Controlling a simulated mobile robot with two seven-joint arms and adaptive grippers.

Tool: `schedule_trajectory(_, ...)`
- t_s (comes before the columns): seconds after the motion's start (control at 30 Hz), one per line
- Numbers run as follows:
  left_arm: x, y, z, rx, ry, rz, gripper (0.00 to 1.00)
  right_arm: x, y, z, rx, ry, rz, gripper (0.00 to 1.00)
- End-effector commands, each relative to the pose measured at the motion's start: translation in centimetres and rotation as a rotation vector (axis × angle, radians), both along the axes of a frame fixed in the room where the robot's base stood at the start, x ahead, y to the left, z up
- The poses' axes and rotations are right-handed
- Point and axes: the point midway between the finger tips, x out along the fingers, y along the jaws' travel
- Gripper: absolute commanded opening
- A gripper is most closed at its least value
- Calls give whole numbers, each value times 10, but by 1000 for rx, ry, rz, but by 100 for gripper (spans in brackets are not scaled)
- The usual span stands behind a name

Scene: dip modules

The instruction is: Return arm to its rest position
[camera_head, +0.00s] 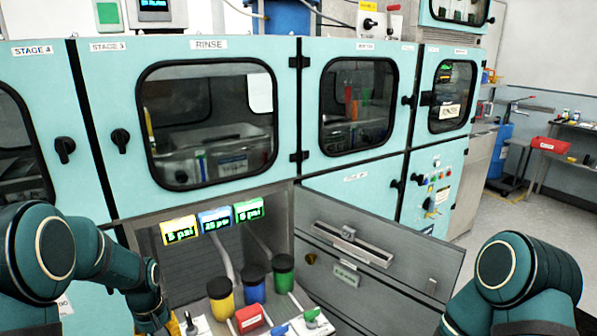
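My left arm (85,255) comes in from the left, and its wrist (150,308) runs down to the bottom edge beside the open lower compartment. Its gripper is cut off by the bottom edge; a small yellow part (173,325) shows there, but I cannot tell what it is. My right arm (515,275) shows at the lower right as a bent, dark teal link. Its gripper is outside the frame.
The lower compartment holds yellow (221,301), blue (255,285) and green (284,274) canisters with black lids, under gauge displays (215,219). Its grey door (385,245) hangs open between the arms. Teal cabinets (100,90) stand behind; open floor (500,215) lies right.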

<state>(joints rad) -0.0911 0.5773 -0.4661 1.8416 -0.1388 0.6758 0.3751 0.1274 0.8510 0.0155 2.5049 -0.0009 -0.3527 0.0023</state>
Motion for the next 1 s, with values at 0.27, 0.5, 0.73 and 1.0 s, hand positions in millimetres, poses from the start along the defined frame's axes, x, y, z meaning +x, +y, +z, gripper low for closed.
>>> schedule_trajectory(0.27, -41, -82, -85, -112, -50, -174, 46, 0, 0, 0, 0, -1, 0, 47)
schedule_trajectory(0.5, -119, -176, -139, -243, -135, -335, 46, 0, 0, 0, 0, 0, 0, 47)
schedule_trajectory(0.73, -167, -220, -146, -304, -201, -408, 46, 0, 0, 0, 0, 0, 0, 47)
schedule_trajectory(1.0, -172, -225, -145, -309, -215, -417, 46, 0, 0, 0, 0, 0, 0, 47)
